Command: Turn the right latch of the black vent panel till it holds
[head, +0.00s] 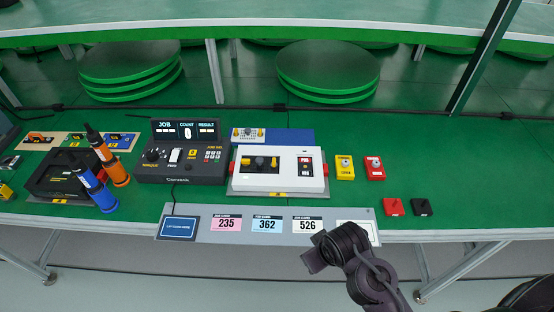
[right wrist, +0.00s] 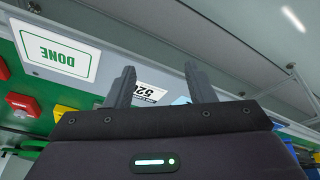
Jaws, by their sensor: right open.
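A black panel (head: 50,187) lies on a grey mat at the left of the green bench in the head view; I take it for the vent panel. The blue and orange upright tools stand in front of its right side, so its right latch cannot be made out. My right gripper (right wrist: 160,88) is open, with nothing between its fingers in the right wrist view. In the head view my right arm hangs over the bench's front edge, well to the right of the black panel. My left gripper is not in view.
A blue tool (head: 93,188) and an orange tool (head: 109,160) stand upright. A black control box (head: 182,160) and a white panel (head: 290,182) sit mid-bench. Yellow (head: 345,173) and red (head: 374,174) blocks stand to their right. A grey card strip (head: 185,232) runs along the front edge.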

